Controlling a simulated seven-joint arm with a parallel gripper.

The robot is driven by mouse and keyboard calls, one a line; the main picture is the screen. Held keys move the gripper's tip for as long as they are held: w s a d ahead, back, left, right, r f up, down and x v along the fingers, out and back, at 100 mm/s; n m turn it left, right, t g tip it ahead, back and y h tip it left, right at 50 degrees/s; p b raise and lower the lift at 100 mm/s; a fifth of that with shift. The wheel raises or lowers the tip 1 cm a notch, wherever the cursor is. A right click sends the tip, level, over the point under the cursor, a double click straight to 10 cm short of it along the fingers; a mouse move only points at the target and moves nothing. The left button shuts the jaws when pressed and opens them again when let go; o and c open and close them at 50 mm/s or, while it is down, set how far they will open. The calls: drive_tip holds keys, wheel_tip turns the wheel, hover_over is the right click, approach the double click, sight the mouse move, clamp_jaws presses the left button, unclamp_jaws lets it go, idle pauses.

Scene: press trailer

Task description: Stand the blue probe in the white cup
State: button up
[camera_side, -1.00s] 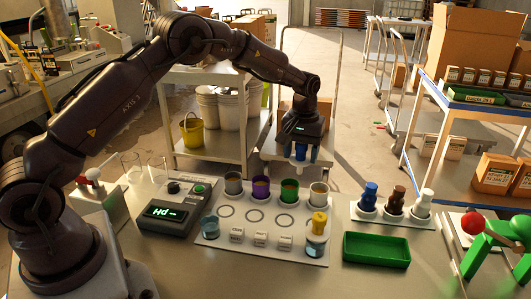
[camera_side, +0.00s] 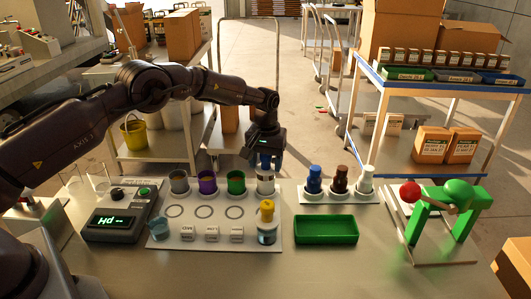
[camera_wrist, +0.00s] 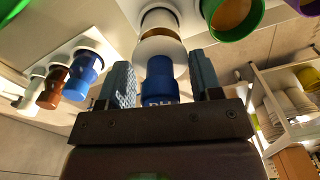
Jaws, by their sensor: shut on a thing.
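My gripper (camera_side: 265,155) is shut on the blue probe, which points down over the white cup (camera_side: 265,187) at the right end of the cup row. In the wrist view the blue probe (camera_wrist: 160,80), marked pH, sits between the two fingers (camera_wrist: 160,85). The white cup (camera_wrist: 160,20) lies straight beyond the probe's lower end. The probe is roughly lined up with the cup. I cannot tell whether its tip is inside the rim or just above it.
Green (camera_side: 236,182), purple (camera_side: 207,183) and grey (camera_side: 179,182) cups stand left of the white cup. A yellow-capped jar (camera_side: 267,225) stands in front. Blue (camera_side: 314,180), brown (camera_side: 340,180) and white (camera_side: 366,180) bottles stand right, behind a green tray (camera_side: 326,230).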

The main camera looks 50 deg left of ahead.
drive_tip(key=shift+f, duration=0.45)
drive_tip(key=shift+f, duration=0.65)
idle(1.1)
drive_tip(key=o, duration=0.7)
drive_tip(key=shift+c, duration=0.2)
drive_tip(key=shift+r, duration=5.55)
wheel_tip(320, 180, up, 9)
